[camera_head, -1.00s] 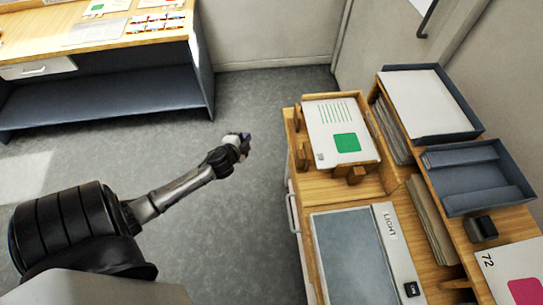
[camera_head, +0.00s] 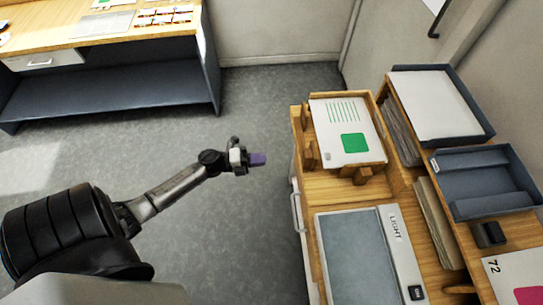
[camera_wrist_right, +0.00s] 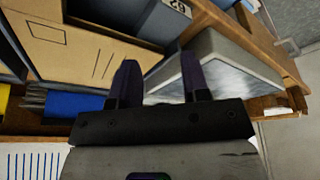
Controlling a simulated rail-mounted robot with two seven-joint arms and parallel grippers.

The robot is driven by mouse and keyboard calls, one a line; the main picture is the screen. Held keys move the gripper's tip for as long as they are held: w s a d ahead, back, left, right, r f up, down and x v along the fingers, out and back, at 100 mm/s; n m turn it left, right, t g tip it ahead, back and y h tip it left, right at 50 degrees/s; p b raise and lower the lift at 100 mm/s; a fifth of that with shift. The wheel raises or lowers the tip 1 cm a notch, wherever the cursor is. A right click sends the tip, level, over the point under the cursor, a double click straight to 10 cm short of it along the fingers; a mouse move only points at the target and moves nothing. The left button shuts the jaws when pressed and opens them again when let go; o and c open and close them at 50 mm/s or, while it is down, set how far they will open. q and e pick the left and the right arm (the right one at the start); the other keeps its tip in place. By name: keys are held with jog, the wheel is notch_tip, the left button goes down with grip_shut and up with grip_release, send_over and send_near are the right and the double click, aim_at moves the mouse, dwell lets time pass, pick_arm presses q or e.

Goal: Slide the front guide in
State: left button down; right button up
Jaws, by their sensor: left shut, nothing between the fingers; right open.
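A stack of paper (camera_head: 343,128) with green lines and a green square lies in a wooden jogging tray at the back of the right-hand table. A wooden guide with a block handle (camera_head: 362,175) stands along its near edge. Another wooden guide (camera_head: 310,152) stands at its left side. I cannot tell whether either touches the sheets. My left gripper (camera_head: 258,160) is shut and empty, over the floor left of the table and apart from the guides. My right gripper (camera_wrist_right: 158,85) is open, its two dark fingers apart with nothing held; it is outside the head view.
A light box (camera_head: 357,262) lies in front of the paper stack; it also shows in the right wrist view (camera_wrist_right: 225,68). Blue-grey trays (camera_head: 478,185) and upright folders (camera_head: 437,222) stand to the right. Grey floor is free between this table and the far desk (camera_head: 105,88).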

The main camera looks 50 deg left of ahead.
aim_at(304, 156)
pick_arm(q)
jog(key=x, duration=1.2)
jog(key=shift+a+r, duration=0.1)
pick_arm(e)
jog(key=shift+w+d+f, duration=0.1)
jog(key=shift+d, duration=0.05)
pick_arm(q)
jog(key=shift+w+d, duration=0.2)
jog(key=shift+w, duration=0.15)
